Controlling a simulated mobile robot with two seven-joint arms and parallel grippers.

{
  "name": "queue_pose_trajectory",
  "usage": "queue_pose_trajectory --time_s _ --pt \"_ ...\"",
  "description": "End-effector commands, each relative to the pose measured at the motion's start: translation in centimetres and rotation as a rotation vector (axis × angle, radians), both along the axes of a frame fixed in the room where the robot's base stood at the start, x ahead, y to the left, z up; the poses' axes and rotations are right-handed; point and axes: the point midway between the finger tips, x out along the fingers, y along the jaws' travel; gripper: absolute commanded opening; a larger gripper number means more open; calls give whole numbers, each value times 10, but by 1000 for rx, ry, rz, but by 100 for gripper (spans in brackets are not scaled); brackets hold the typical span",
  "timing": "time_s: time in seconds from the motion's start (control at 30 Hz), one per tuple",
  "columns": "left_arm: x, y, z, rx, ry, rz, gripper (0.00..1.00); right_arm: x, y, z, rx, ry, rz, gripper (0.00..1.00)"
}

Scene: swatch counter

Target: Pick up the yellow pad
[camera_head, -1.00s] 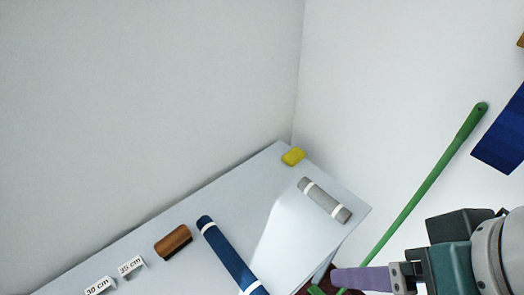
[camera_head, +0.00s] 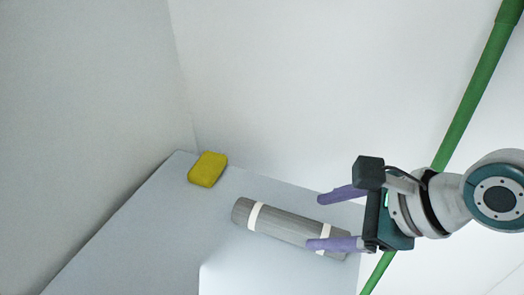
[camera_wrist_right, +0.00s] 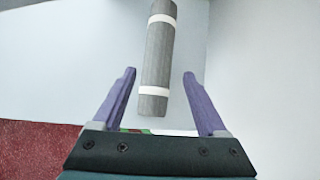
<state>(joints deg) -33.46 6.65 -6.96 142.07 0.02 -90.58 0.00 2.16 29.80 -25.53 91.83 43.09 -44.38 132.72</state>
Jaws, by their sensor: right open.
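The yellow pad (camera_head: 208,169) lies near the far corner of the counter, close to the walls, in the head view. My right gripper (camera_head: 320,221) is open and empty, with purple fingers pointing left. It is to the right of and apart from the pad, over the right part of the grey roll. In the right wrist view the two fingers (camera_wrist_right: 160,75) are spread, with the roll between and beyond them. The pad does not show in the right wrist view. My left gripper is not in view.
A grey roll (camera_head: 280,226) with white bands lies on the counter (camera_head: 130,240) between the pad and my right gripper; it also shows in the right wrist view (camera_wrist_right: 158,55). A green pole (camera_head: 465,120) stands slanted at right. Counter left of the pad is clear.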

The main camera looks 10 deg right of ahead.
Motion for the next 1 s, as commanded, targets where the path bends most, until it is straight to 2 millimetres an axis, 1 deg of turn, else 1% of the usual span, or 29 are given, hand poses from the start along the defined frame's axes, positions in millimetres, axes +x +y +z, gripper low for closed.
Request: queue_pose_trajectory --time_s 0.03,0.27,0.4,0.5,0.6,0.8,0.83,0.87,1.0 --pt "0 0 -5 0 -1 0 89 4 4 -8 1 -1 0 76" --pt "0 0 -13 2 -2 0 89 14 13 -25 -1 0 3 76" --pt "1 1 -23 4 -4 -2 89 23 24 -45 -2 -1 4 76" --pt "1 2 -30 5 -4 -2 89 30 30 -55 -2 -2 3 76" --pt "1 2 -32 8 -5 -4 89 33 32 -59 -2 -2 4 76" --pt "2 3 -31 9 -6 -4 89 33 33 -58 -3 -2 4 76" --pt "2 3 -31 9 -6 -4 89 33 33 -58 -3 -2 4 74" --pt "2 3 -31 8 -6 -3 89 33 33 -58 -3 -2 4 71" --pt "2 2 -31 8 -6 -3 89 33 33 -58 -3 -2 4 55"
